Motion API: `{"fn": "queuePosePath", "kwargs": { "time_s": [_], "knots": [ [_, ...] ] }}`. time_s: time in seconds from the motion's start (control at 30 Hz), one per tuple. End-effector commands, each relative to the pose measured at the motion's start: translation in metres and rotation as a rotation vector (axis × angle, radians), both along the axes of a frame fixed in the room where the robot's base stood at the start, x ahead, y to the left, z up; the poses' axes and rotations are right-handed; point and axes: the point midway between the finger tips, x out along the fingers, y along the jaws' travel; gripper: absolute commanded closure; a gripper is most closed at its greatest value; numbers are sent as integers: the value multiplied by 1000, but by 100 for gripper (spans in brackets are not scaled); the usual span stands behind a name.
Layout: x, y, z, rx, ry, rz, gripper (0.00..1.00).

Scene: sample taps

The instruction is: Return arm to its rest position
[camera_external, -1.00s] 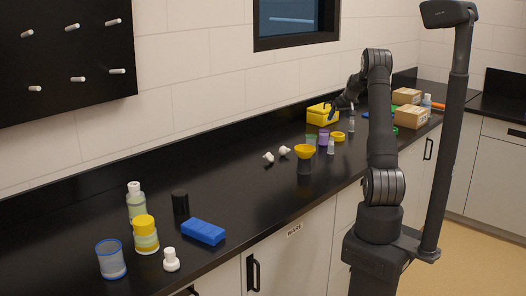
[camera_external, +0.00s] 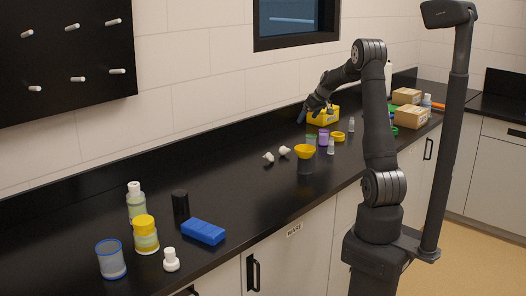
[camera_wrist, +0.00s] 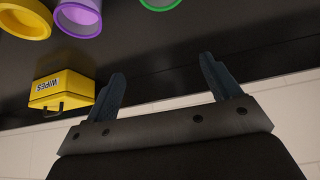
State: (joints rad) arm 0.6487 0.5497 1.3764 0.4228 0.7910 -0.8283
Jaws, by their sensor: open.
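My gripper (camera_external: 306,114) is above the back part of the black counter (camera_external: 240,190), in front of the yellow box in the external view. In the wrist view my gripper (camera_wrist: 163,85) shows two separate dark fingers with nothing between them. The yellow box labelled WIPES (camera_wrist: 62,90) is left of the fingers and apart from them. In the external view my arm partly hides the yellow box (camera_external: 325,115).
A yellow funnel (camera_external: 304,151), a purple cup (camera_external: 323,138) and a yellow ring (camera_external: 338,136) stand near the counter's middle. Cardboard boxes (camera_external: 408,114) are at the far right. Bottles, a blue block (camera_external: 203,231) and a blue-rimmed cup (camera_external: 111,260) stand at the front left.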

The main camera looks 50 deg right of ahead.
Motion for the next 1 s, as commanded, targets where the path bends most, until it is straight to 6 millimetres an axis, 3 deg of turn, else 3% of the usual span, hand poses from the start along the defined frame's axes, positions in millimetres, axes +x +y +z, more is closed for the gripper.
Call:
{"fn": "queuePosePath", "kwargs": {
  "time_s": [0.53,1.0],
  "knots": [
    [1,111,5,1,5,223,18],
    [-16,204,7,2,5,421,18]
  ]
}}
